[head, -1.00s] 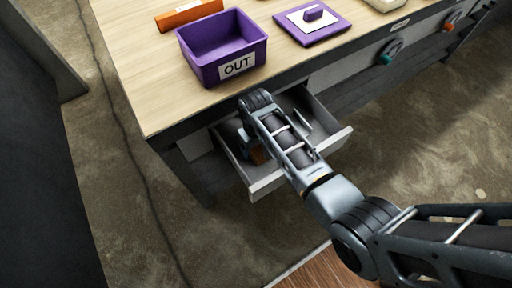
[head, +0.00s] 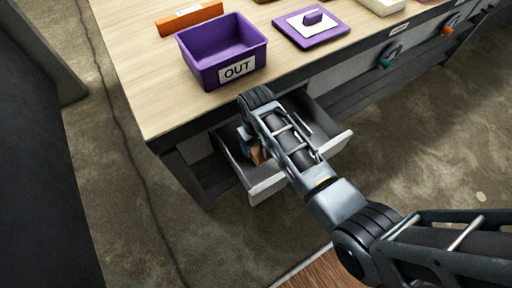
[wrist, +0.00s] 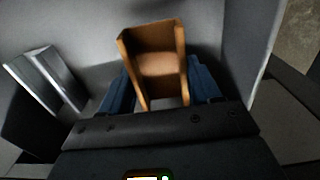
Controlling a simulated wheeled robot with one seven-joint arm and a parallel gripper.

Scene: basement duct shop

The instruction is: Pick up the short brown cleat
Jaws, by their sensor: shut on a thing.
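The short brown cleat (wrist: 160,65) is a channel-shaped piece, seen between the two blue fingers of my gripper (wrist: 162,88) in the wrist view. The fingers are shut on its sides. In the head view a small part of the cleat (head: 258,155) shows beside my arm, inside the open grey drawer (head: 268,188). My arm hides most of the gripper there. I cannot tell whether the cleat touches the drawer floor.
A silver metal piece (wrist: 46,78) lies at the left in the drawer. On the bench above stand a purple OUT bin (head: 222,62), an orange block (head: 190,18) and a purple plate (head: 312,30) with a handle. The drawer walls surround my gripper closely.

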